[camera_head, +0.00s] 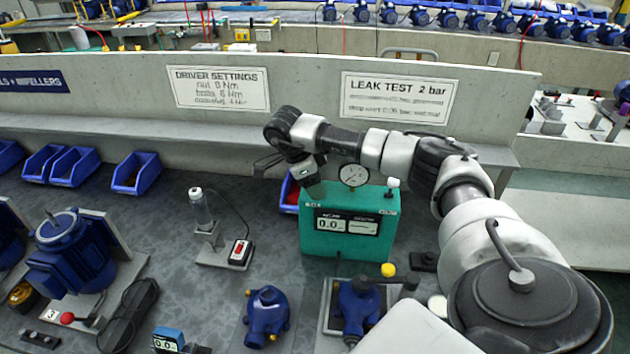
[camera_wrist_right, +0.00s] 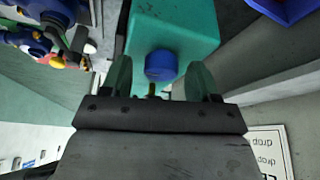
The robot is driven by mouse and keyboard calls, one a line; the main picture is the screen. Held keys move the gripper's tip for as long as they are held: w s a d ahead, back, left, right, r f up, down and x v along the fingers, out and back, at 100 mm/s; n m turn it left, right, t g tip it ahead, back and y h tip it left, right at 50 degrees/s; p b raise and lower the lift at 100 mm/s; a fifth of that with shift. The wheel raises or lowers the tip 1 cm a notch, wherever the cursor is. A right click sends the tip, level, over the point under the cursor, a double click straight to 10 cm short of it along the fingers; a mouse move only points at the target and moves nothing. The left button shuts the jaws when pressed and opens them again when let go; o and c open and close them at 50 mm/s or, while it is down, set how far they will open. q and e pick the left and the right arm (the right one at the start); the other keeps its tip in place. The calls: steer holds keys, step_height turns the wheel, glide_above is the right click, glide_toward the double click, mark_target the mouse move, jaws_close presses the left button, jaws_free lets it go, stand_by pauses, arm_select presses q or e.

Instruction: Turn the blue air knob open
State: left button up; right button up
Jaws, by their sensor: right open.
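The blue air knob (camera_wrist_right: 162,66) shows in the right wrist view, on the teal leak tester (camera_wrist_right: 185,25). In the head view the teal tester (camera_head: 340,240) stands on the bench with a display and a round gauge; the knob is hidden there behind my right gripper (camera_head: 303,178). My right gripper (camera_wrist_right: 160,75) is open, with one finger on each side of the knob in the wrist view. I see gaps between the fingers and the knob, and cannot tell its depth between them. My left gripper is not in view.
Blue pump parts (camera_head: 266,315) stand in front of the tester, one in a fixture with a yellow-tipped lever (camera_head: 388,270). Blue bins (camera_head: 136,173) line the back by a low wall.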

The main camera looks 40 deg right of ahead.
steer(key=shift+c, duration=0.2)
steer(key=c, duration=0.9)
steer(key=shift+n, duration=0.3)
steer(key=n+t, duration=0.1)
steer(key=n, duration=0.2)
steer(key=shift+n+h, duration=0.4)
steer(key=n+t, duration=0.2)
steer(key=n, duration=0.2)
steer(key=shift+n, duration=0.3)
steer(key=n+t, duration=0.1)
steer(key=n, duration=0.1)
steer(key=n+t+b, duration=0.1)
steer(key=n, duration=0.2)
steer(key=shift+y, duration=0.3)
steer(key=shift+n+t+y+b, duration=0.4)
steer(key=shift+n+t+y, duration=0.15)
steer(key=shift+n, duration=1.55)
